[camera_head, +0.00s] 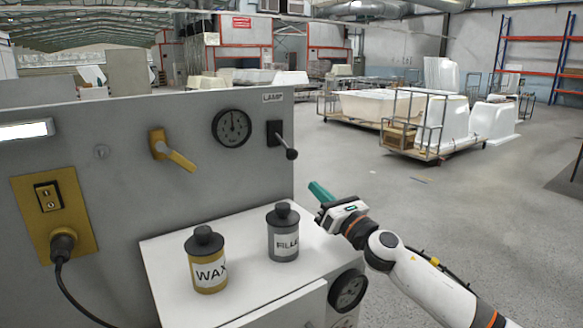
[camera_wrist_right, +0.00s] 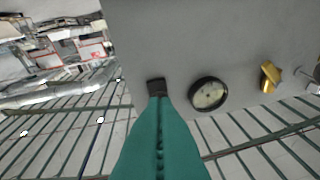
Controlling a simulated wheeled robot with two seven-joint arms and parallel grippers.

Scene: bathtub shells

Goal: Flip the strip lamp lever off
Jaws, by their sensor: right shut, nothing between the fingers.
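The lamp lever (camera_head: 282,141) is a dark handle with a round knob on a black plate, under a "LAMP" label on the grey panel. Its handle points down and to the right, outward. The strip lamp (camera_head: 25,131) at the panel's left glows white. My right gripper (camera_head: 315,187) has teal fingers, shut and empty, below and right of the lever knob, apart from it in the head view. In the right wrist view the lever's black plate (camera_wrist_right: 155,83) shows just past the fingertips (camera_wrist_right: 160,100), which hide the handle. My left gripper is not in view.
The panel also holds a round gauge (camera_head: 232,127), a yellow handle (camera_head: 172,150) and a yellow socket plate (camera_head: 79,200) with a plugged cable. A wax bottle (camera_head: 207,262) and a grey labelled bottle (camera_head: 283,234) stand on the white ledge (camera_head: 165,272) below.

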